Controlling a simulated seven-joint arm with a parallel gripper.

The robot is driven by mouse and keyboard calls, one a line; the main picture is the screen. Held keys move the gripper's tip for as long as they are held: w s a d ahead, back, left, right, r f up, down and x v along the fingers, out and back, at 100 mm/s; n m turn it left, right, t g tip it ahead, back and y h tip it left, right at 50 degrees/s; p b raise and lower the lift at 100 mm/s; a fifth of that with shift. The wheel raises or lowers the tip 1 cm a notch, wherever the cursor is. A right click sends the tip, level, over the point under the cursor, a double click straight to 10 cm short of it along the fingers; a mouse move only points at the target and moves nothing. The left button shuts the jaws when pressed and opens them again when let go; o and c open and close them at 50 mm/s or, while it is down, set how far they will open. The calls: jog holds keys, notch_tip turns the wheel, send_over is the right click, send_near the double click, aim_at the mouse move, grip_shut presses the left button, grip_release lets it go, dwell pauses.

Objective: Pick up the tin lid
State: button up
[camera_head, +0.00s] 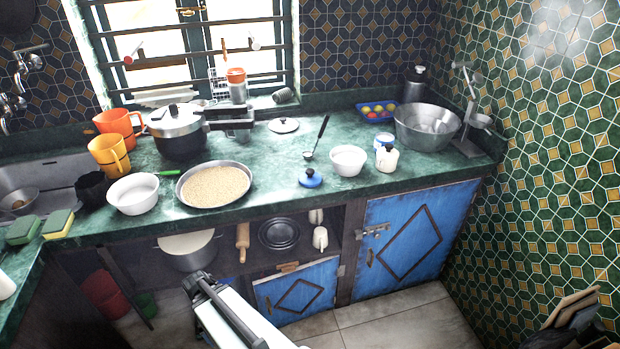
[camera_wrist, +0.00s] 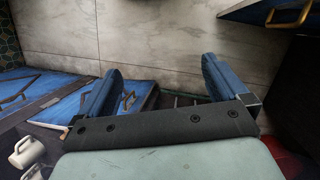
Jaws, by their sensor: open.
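Two loose lids lie on the green counter (camera_head: 262,160) in the head view. A small blue lid with a dark knob (camera_head: 311,178) is near the front edge, left of a white bowl. A pale metallic lid with a dark knob (camera_head: 284,125) lies farther back. I cannot tell for certain which is the tin lid. My gripper (camera_wrist: 161,65) is open and empty in the wrist view, its two blue fingers wide apart above the floor. In the head view my arm is low in front of the cabinets, below the counter and away from both lids. Neither lid shows in the wrist view.
Near the blue lid are a white bowl (camera_head: 348,160), a ladle (camera_head: 317,138) and a small white jar (camera_head: 387,160). A wide pan of grain (camera_head: 214,184) is to its left. Blue cabinet doors (camera_head: 415,240) and an open shelf are below. The tiled floor (camera_head: 390,324) is clear.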

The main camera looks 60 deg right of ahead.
jog(key=d+r+m+t+h, duration=0.1)
jog(key=d+r+m, duration=0.2)
jog(key=d+r, duration=0.8)
jog(key=d+r+m+t+h, duration=0.1)
jog(key=d+r+m, duration=0.2)
jog(key=d+r, duration=0.8)
jog(key=d+r+m+t+h, duration=0.1)
jog(key=d+r+m, duration=0.3)
jog(key=d+r, duration=0.7)
jog(key=shift+w+d+r, duration=0.1)
jog(key=shift+d+r, duration=0.1)
jog(key=shift+r, duration=0.4)
jog(key=shift+w+d+r, duration=0.1)
jog(key=shift+d+r, duration=0.1)
jog(key=shift+r, duration=0.35)
jog(key=m+h, duration=0.2)
send_near(310, 171)
notch_tip(310, 171, up, 2)
jog(key=a, duration=0.2)
jog(key=shift+t, duration=0.3)
jog(key=x, duration=0.8)
jog(key=shift+d+r, duration=0.2)
jog(key=shift+d, duration=0.15)
jog(key=shift+d+x, duration=0.2)
jog(key=shift+x, duration=2.45)
jog(key=shift+s+r, duration=0.1)
jog(key=shift+s, duration=0.05)
